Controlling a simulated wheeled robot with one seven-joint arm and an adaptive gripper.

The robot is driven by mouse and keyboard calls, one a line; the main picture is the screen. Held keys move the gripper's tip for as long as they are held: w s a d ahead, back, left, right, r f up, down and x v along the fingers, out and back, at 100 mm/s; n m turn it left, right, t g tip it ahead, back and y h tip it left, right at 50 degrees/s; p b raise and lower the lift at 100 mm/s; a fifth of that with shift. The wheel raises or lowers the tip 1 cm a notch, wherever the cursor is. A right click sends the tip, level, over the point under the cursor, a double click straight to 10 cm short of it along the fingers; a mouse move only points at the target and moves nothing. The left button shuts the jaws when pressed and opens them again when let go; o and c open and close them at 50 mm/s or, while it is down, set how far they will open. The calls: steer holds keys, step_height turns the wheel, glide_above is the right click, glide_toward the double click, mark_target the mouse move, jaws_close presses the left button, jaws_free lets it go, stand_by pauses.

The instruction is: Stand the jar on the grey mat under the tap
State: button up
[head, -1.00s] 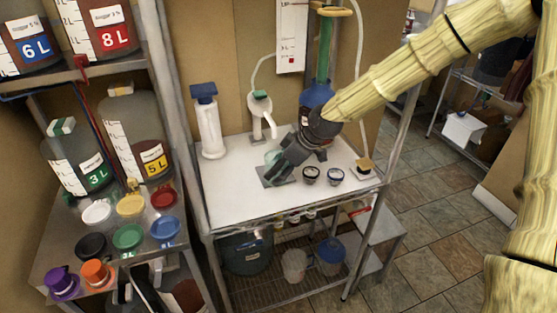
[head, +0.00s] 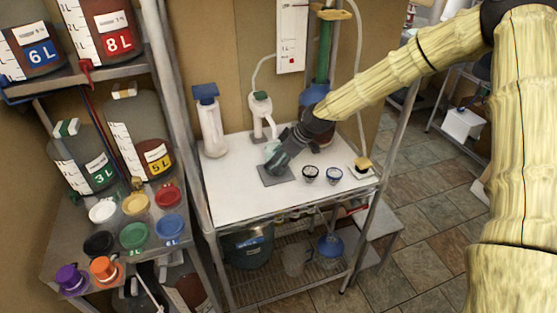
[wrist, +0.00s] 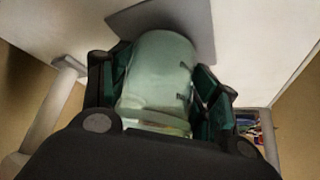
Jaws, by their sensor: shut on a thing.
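My gripper (head: 274,161) reaches down over the white worktop beside the grey mat (head: 277,177). It is shut on the pale green jar (wrist: 158,72), which sits between the dark green finger pads in the wrist view. In the head view only a small pale part of the jar (head: 270,147) shows behind the gripper. The mat also shows in the wrist view (wrist: 180,18), beyond the jar's far end. Whether the jar touches the mat or worktop cannot be told. The white tap (head: 262,116) stands behind the gripper.
Two small dark-rimmed cups (head: 310,174) stand right of the mat. A white bottle with a blue top (head: 210,125) stands at the back left, and a blue vessel (head: 316,95) behind the arm. The worktop's front left (head: 228,200) is clear.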

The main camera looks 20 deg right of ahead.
steer(key=shift+f, duration=0.6)
steer(key=shift+f, duration=0.1)
steer(key=o, duration=1.3)
steer(key=shift+c, duration=0.2)
steer(key=b+v, duration=0.3)
steer(key=v, duration=0.9)
